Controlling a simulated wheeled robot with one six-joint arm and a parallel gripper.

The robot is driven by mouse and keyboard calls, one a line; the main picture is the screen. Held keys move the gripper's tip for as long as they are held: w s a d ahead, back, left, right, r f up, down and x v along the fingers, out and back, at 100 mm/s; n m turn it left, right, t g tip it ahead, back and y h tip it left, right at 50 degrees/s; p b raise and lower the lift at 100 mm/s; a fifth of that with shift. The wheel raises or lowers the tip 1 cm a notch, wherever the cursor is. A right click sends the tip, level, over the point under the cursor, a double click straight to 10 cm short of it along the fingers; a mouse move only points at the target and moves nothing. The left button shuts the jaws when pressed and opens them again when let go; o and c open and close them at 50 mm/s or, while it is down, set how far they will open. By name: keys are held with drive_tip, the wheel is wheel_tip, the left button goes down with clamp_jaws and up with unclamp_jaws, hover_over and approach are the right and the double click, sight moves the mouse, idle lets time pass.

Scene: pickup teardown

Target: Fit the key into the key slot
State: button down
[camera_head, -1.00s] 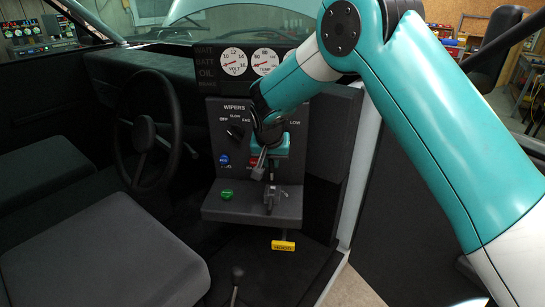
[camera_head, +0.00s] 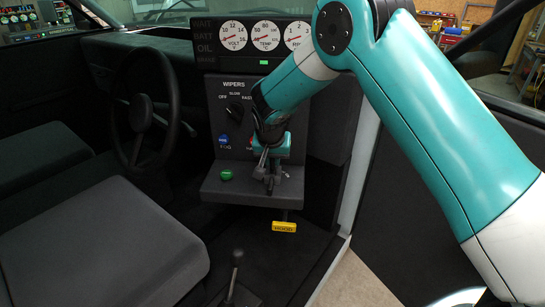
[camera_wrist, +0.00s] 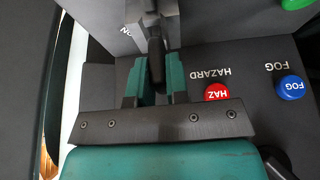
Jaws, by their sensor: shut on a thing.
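My gripper (camera_wrist: 156,90) is shut on a dark key (camera_wrist: 156,62), held upright between its two teal fingers. The far end of the key meets a grey block (camera_wrist: 155,8) on the console ledge, which I take to be the key slot. I cannot tell how deep the key sits in it. In the head view my gripper (camera_head: 270,162) is low over the right part of the ledge, right at the dark slot fixture (camera_head: 270,181). My arm and fingers hide much of the contact there.
The ledge (camera_head: 235,191) carries a green button (camera_head: 226,174) left of my gripper. A blue FOG button (camera_wrist: 290,88) and red HAZARD button (camera_wrist: 216,92) are close by on the panel. A yellow HOOD handle (camera_head: 284,226) hangs below. The steering wheel (camera_head: 145,130) is at left.

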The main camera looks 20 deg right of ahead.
drive_tip(key=c, duration=1)
unclamp_jaws()
drive_tip(key=shift+c, duration=0.2)
drive_tip(key=b+v, duration=0.4)
drive_tip(key=v, duration=1.3)
drive_tip(key=shift+s+r+b, duration=0.15)
drive_tip(key=shift+b, duration=0.2)
drive_tip(key=s+f+n+g+y, duration=0.1)
drive_tip(key=s+n, duration=0.3)
drive_tip(key=s, duration=0.7)
drive_tip(key=s+a+f+n+g+y, duration=0.1)
drive_tip(key=s+n+y, duration=0.2)
drive_tip(key=s, duration=0.8)
drive_tip(key=s+a+f+n+g+y+b, duration=0.1)
drive_tip(key=s+n, duration=0.4)
drive_tip(key=s, duration=0.6)
drive_tip(key=shift+f+g+y, duration=0.3)
drive_tip(key=shift+g+y, duration=0.2)
